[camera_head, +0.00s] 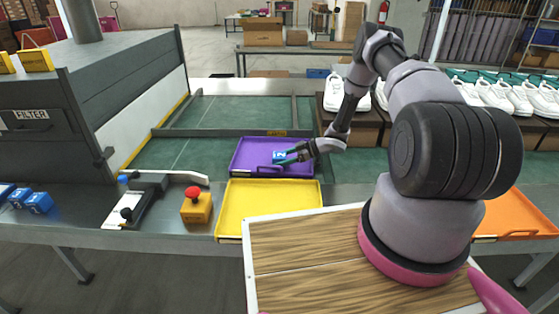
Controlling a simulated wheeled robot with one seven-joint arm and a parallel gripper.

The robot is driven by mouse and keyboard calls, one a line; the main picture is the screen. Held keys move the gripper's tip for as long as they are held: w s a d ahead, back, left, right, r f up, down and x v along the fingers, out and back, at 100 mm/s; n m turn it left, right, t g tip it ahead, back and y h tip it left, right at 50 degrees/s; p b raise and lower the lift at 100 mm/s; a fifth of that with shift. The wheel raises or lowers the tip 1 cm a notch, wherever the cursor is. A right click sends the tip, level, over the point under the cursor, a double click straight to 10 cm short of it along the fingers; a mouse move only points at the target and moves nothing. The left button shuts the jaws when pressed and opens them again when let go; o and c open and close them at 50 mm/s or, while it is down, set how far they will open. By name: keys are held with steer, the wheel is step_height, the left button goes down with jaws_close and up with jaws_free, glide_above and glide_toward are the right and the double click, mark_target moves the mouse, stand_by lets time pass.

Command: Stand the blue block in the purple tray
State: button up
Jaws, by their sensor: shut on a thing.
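The purple tray (243,161) lies on the green work surface, behind a yellow tray. My gripper (284,158) reaches in from the right and is over the purple tray. It is shut on a small blue block (279,156) with a white marking. The block is within the tray's outline in the picture. I cannot tell whether it touches the tray floor. The gripper fingers hide part of the block.
The yellow tray (268,204) is empty in front of the purple one. A red emergency button on a yellow box (196,206) and a lever tool (147,194) stand to the left. More blue blocks (39,203) lie far left. White shoes (334,93) stand behind right. An orange tray (512,220) is at right.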

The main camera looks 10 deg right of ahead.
steer(key=o, duration=1.5)
